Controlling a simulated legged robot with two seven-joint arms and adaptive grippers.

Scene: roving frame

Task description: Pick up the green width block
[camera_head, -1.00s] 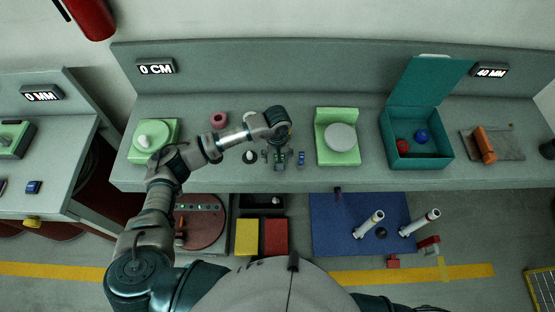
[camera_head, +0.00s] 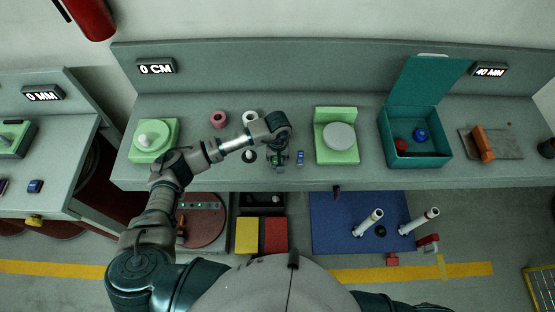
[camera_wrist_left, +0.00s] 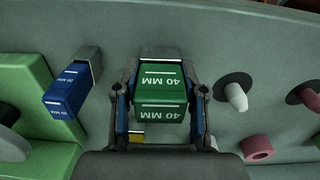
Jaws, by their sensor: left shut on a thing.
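The green width block (camera_wrist_left: 161,88), marked 40 MM, sits between the two fingers of my left gripper (camera_wrist_left: 161,100) in the left wrist view. The fingers are shut on its sides. In the head view my left gripper (camera_head: 278,160) is over the front part of the workbench, and the block is mostly hidden under it. I cannot tell whether the block is clear of the bench. My right gripper is not in view.
A blue block (camera_wrist_left: 68,92) marked 20 MM lies beside the gripper; it also shows in the head view (camera_head: 301,158). A light-green scale (camera_head: 338,138) and a teal box (camera_head: 416,159) stand to the right. Pink (camera_head: 218,119) and white (camera_head: 250,118) rings lie behind to the left.

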